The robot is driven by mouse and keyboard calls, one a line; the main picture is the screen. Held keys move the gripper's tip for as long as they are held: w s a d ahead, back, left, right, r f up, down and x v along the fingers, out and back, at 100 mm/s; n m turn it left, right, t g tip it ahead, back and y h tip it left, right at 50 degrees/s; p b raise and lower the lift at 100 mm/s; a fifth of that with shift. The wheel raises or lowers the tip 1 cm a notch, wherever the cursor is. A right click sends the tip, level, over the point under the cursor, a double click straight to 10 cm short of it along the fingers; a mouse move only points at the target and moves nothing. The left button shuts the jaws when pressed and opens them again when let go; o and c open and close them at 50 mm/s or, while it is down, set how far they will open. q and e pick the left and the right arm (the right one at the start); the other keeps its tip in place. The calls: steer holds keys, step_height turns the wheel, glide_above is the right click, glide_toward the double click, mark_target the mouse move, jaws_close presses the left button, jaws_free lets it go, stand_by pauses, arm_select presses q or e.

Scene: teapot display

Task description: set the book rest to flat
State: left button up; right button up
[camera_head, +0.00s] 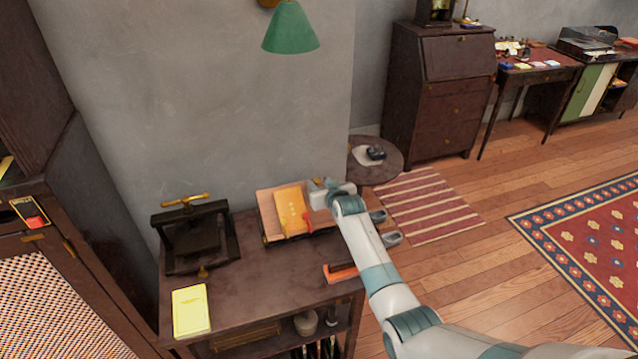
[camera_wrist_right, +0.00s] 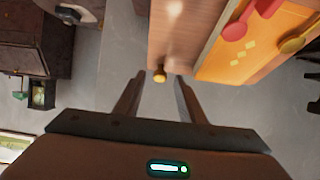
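The wooden book rest (camera_head: 267,217) stands on the dark cabinet against the wall, its board seemingly tilted up. A yellow-orange book (camera_head: 289,208) lies on it; the book also shows in the right wrist view (camera_wrist_right: 265,62). The rest's board (camera_wrist_right: 185,30) fills the top middle of that view. A small brass knob (camera_wrist_right: 160,75) sits at the board's side edge. My right gripper (camera_head: 321,191) is at the rest's right side. Its fingers (camera_wrist_right: 158,84) are apart, with the knob between or just beyond their tips; contact cannot be told. My left gripper is out of view.
A black press (camera_head: 193,240) with a brass handle stands left on the cabinet top (camera_head: 255,285). A yellow booklet (camera_head: 191,311) lies in front of it. An orange-red object (camera_head: 341,272) lies at the right edge, near my arm. A round table (camera_head: 378,172) stands behind.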

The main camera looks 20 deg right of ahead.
steer(key=shift+w+f, duration=0.15)
steer(key=shift+w, duration=0.3)
jaws_close()
